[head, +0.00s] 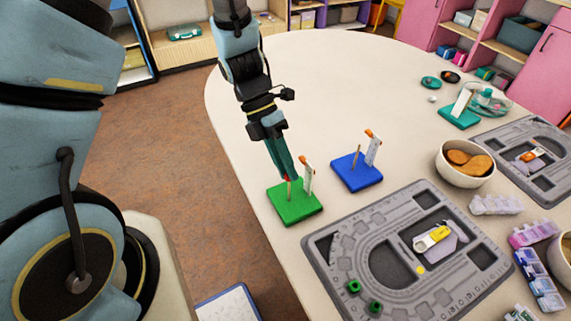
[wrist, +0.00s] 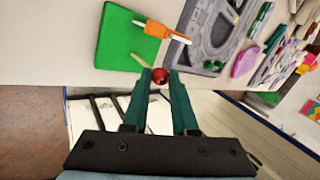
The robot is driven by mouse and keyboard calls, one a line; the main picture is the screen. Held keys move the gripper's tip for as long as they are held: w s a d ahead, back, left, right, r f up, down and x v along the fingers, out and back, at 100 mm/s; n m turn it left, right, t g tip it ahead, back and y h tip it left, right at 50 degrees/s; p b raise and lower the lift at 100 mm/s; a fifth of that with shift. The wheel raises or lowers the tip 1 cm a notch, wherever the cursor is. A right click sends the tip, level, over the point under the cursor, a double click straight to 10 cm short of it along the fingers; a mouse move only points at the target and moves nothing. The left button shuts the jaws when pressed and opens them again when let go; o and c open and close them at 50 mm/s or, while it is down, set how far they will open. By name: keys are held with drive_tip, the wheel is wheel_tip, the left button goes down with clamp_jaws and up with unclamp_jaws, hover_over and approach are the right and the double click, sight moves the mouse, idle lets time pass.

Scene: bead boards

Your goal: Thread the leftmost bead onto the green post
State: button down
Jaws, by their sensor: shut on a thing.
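My gripper (head: 286,174) is shut on a red bead, which shows between the fingertips in the wrist view (wrist: 159,77). In the head view the bead (head: 285,178) is a small red spot at the fingertips. The green board (head: 295,210) lies at the table's left edge, with a thin wooden post (head: 289,190) and a white card with an orange clip (head: 308,175). The bead is close to the post's top; in the wrist view the post (wrist: 141,59) ends just beside it. I cannot tell whether the bead is around the post.
A blue board (head: 350,180) with its own post and card stands right of the green one. A grey tray (head: 330,265) in front holds green beads (head: 354,286) and a yellow one (head: 421,270). A bowl (head: 465,177) stands farther right.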

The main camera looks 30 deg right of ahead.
drive_tip(key=shift+f, duration=0.35)
drive_tip(key=c, duration=0.6)
unclamp_jaws()
drive_tip(key=shift+r, duration=0.1)
drive_tip(key=b+v, duration=0.1)
drive_tip(key=v, duration=0.9)
drive_tip(key=shift+w+a+r, duration=0.1)
drive_tip(key=shift+w+r, duration=0.15)
drive_tip(key=shift+w, duration=0.05)
drive_tip(key=shift+a, duration=0.1)
